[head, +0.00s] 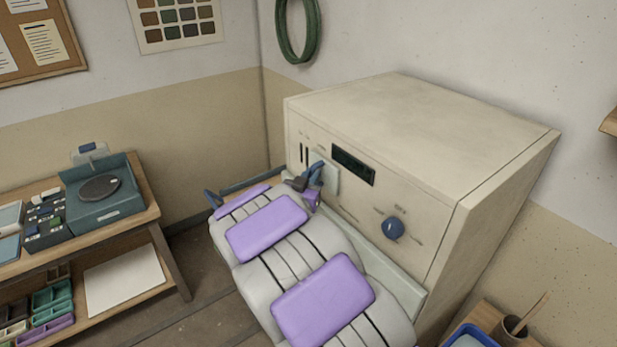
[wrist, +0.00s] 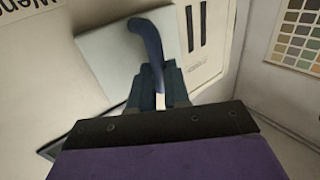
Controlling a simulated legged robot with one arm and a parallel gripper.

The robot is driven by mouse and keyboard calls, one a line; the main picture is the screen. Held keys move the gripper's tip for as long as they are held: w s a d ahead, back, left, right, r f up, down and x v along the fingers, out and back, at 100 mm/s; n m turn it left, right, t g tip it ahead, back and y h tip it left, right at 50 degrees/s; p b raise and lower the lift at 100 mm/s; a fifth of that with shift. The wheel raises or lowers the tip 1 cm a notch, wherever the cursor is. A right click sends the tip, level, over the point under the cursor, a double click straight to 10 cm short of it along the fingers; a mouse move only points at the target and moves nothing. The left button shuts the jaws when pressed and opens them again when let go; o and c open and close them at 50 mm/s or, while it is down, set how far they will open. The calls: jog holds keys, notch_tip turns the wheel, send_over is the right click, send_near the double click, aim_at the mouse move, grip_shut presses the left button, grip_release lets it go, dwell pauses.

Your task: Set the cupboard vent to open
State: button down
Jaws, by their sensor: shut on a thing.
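The beige cupboard (head: 430,120) stands against the corner, its front facing left. On its front, a pale flat plate (head: 331,180) sits just right of dark upright slots (head: 304,153). A curved blue handle (wrist: 148,38) stands out from this plate (wrist: 105,60) in the wrist view, with the slots (wrist: 196,25) beside it uncovered. My gripper (head: 308,181) is at the plate. In the wrist view its fingers (wrist: 160,88) are closed around the lower part of the blue handle. Whether more slots lie behind the plate is hidden.
A dark display (head: 353,166) and a blue knob (head: 393,229) are on the same front, right of the plate. A ledge (head: 395,275) runs below. A workbench (head: 140,210) with a scale (head: 100,190) stands left. A blue tray (head: 470,337) and brown cup (head: 513,328) are lower right.

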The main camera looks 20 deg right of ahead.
jog(key=c, duration=1.4)
grip_release()
jog(key=shift+s, duration=0.1)
jog(key=shift+c, duration=0.2)
jog(key=shift+o, duration=0.7)
jog(key=shift+s+r, duration=0.1)
jog(key=shift+s, duration=0.05)
jog(key=shift+o, duration=1)
jog(key=v, duration=1.7)
jog(key=shift+a+p, duration=0.2)
jog(key=shift+p, duration=0.25)
jog(key=shift+f, duration=0.3)
